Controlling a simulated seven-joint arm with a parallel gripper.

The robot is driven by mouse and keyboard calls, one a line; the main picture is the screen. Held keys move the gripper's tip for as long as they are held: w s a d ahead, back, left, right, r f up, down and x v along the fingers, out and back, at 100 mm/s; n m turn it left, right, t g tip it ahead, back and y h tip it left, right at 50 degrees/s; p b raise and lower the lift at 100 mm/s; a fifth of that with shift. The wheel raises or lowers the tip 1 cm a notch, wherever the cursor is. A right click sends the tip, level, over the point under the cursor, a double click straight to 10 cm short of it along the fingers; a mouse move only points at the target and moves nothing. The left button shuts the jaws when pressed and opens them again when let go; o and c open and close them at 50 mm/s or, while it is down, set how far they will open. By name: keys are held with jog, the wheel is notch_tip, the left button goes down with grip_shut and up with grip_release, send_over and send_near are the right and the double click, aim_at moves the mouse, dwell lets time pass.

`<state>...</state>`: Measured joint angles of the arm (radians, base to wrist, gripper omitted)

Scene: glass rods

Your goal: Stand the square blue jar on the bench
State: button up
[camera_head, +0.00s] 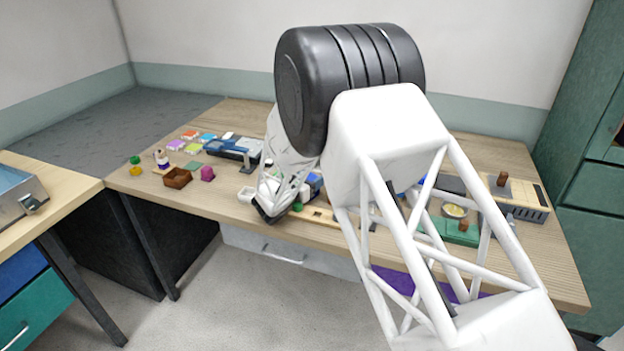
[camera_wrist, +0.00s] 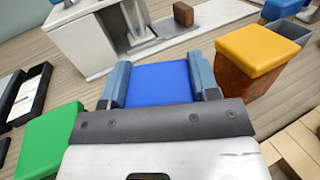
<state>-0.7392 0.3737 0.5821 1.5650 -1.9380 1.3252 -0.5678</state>
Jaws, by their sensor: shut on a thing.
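The square blue jar (camera_wrist: 160,83) is between the two blue-grey fingers of my gripper (camera_wrist: 160,80) in the wrist view. The fingers are shut on it from its left and right sides. Its flat blue face points toward the wrist camera, and its lower part is hidden. I cannot tell whether it touches the bench (camera_head: 235,205). In the head view my arm covers much of the middle of the bench, and the jar cannot be made out clearly there.
In the wrist view a green-topped block (camera_wrist: 48,140) stands left of my gripper. A brown jar with a yellow top (camera_wrist: 258,50) stands close on the right. A white apparatus (camera_wrist: 90,42) is beyond. In the head view a brown box (camera_head: 177,178) sits at the left.

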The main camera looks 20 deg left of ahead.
aim_at(312, 177)
jog(key=shift+s+d+f, duration=0.1)
jog(key=shift+s+f, duration=0.05)
jog(key=shift+f, duration=0.35)
jog(key=shift+s+d+f, duration=0.1)
jog(key=shift+f, duration=0.4)
jog(key=o, duration=1.2)
jog(key=shift+f, duration=0.1)
jog(key=shift+r, duration=0.75)
notch_tip(312, 177, up, 4)
jog(key=shift+a+f, duration=0.1)
jog(key=s+d, duration=0.2)
jog(key=s, duration=0.2)
jog(key=s+d+r, duration=0.1)
jog(key=s+d, duration=0.2)
jog(key=s, duration=0.1)
jog(key=s+d+r, duration=0.1)
jog(key=s+d, duration=0.2)
jog(key=s, duration=0.2)
jog(key=shift+d, duration=0.1)
jog(key=shift+s, duration=0.1)
